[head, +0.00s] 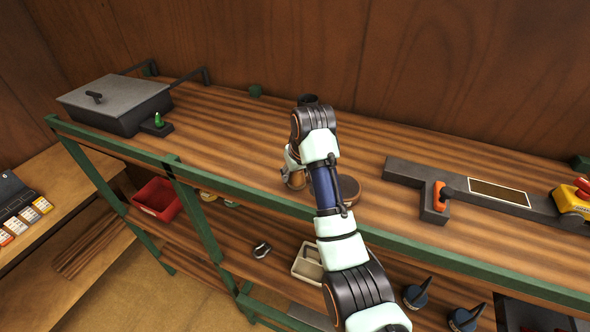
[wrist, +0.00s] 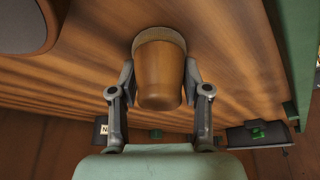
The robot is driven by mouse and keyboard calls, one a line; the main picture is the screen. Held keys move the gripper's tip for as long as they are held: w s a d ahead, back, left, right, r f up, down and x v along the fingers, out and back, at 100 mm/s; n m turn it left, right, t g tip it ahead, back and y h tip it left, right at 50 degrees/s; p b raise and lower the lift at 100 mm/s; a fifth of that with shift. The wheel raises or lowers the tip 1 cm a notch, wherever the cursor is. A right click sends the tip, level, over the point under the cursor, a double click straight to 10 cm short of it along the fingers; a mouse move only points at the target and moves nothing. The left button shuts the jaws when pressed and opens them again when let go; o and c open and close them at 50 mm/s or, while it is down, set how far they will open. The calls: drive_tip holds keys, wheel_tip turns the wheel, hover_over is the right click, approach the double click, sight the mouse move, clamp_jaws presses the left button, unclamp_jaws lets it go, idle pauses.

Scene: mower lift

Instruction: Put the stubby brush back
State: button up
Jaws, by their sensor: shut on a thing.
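The stubby brush (wrist: 160,88) has a smooth, tapered brown wooden body with a paler band at its far end in the wrist view. My gripper (wrist: 159,78) is shut on it, with one finger on each side of the wooden body. In the head view my gripper (head: 290,163) is partly hidden behind my arm, and a bit of the brush (head: 297,181) shows beneath it, low over the bench top. I cannot tell whether the brush touches the wood.
A round brown piece with a dark rim (head: 348,189) lies just right of the brush. A grey lidded box (head: 115,100) stands at the back left. A dark fixture with an orange lever (head: 439,196) is at the right. A green rail (head: 240,200) edges the bench front.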

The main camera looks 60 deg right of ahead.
sight(299, 175)
drive_tip(key=o, duration=1.1)
drive_tip(key=v, duration=0.7)
drive_tip(key=shift+r, duration=0.3)
